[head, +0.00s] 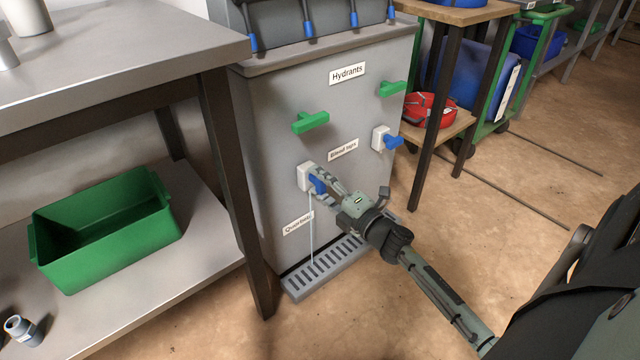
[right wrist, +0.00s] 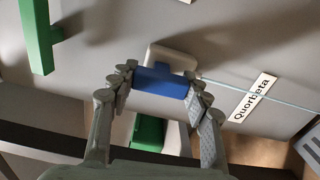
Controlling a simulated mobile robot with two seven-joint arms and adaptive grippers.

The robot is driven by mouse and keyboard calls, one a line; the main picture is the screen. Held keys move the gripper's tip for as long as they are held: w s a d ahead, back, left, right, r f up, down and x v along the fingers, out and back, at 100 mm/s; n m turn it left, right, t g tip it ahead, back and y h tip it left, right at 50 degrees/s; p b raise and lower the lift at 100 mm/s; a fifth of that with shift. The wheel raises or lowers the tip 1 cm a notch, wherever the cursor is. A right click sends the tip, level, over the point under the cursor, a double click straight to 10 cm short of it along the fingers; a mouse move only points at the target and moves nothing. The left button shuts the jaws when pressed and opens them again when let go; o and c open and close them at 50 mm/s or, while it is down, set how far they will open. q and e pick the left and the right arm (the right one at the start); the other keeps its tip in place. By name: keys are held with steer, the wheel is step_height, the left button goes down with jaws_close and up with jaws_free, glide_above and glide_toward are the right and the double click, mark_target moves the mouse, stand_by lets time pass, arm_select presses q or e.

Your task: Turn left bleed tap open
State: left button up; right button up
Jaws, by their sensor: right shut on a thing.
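The left bleed tap is a white block (head: 304,178) with a blue handle (head: 317,184), on the front of the grey cabinet under the "Bleed taps" label (head: 343,150). My right gripper (head: 322,188) is shut on this blue handle. In the right wrist view the blue handle (right wrist: 161,82) lies between the two fingertips, with the white block behind it. A thin pale stream (head: 312,238) runs down from the tap to the slotted drain grate (head: 325,267). My left gripper is not in view.
The right bleed tap (head: 392,141) and two green hydrant handles (head: 310,122) stick out from the same cabinet face. A grey table (head: 110,60) with a lower shelf and a green bin (head: 105,225) stands at left. Open floor lies at right.

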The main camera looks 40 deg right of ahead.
steer(key=o, duration=1.1)
steer(key=shift+c, duration=0.2)
steer(key=shift+o, duration=0.5)
steer(key=s+d, duration=0.1)
steer(key=s, duration=1.1)
